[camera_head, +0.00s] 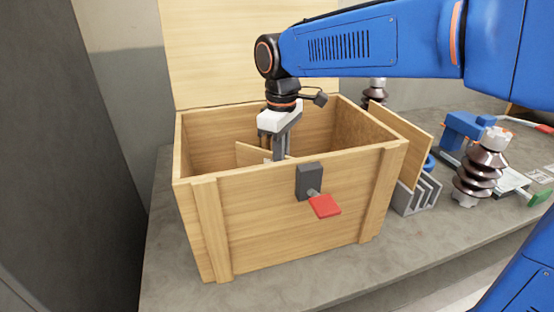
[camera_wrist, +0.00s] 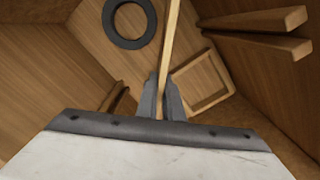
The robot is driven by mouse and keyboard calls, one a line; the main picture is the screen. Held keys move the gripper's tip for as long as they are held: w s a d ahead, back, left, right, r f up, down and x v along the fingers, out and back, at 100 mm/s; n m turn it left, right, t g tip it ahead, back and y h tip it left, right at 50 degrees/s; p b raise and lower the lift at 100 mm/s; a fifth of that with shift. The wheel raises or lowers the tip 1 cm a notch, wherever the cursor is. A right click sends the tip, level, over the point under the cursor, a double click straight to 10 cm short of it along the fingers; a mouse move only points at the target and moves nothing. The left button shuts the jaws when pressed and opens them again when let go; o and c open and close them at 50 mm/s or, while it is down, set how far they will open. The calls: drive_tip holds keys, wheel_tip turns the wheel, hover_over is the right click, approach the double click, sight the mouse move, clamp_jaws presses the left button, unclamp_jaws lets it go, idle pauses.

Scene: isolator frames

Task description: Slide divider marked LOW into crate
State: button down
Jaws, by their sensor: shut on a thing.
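The wooden crate (camera_head: 270,216) stands open on the bench, its lid (camera_head: 235,50) raised at the back. My gripper (camera_head: 280,156) reaches down inside it, shut on a thin light-wood divider (camera_head: 250,153). In the wrist view my gripper (camera_wrist: 161,98) pinches the divider (camera_wrist: 171,40), seen edge-on. Paired wooden rails (camera_wrist: 265,20) project from the crate wall at right, and another pair (camera_wrist: 116,98) shows at left. The divider appears apart from the right pair; I cannot tell whether it is between any rails. Its lower edge is hidden in the head view, and no LOW marking is legible.
A dark ring (camera_wrist: 129,43) and a square wooden frame (camera_wrist: 211,100) lie below in the crate. A red-handled latch (camera_head: 325,206) juts from its front. At right stand another wood panel (camera_head: 412,148), a grey slotted rack (camera_head: 425,195) and a ribbed brown insulator (camera_head: 480,172).

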drive_tip(key=w, duration=0.2)
drive_tip(key=w+a+f, duration=0.1)
drive_tip(key=shift+f, duration=0.25)
drive_tip(key=c, duration=1.9)
unclamp_jaws()
wheel_tip(320, 180, up, 12)
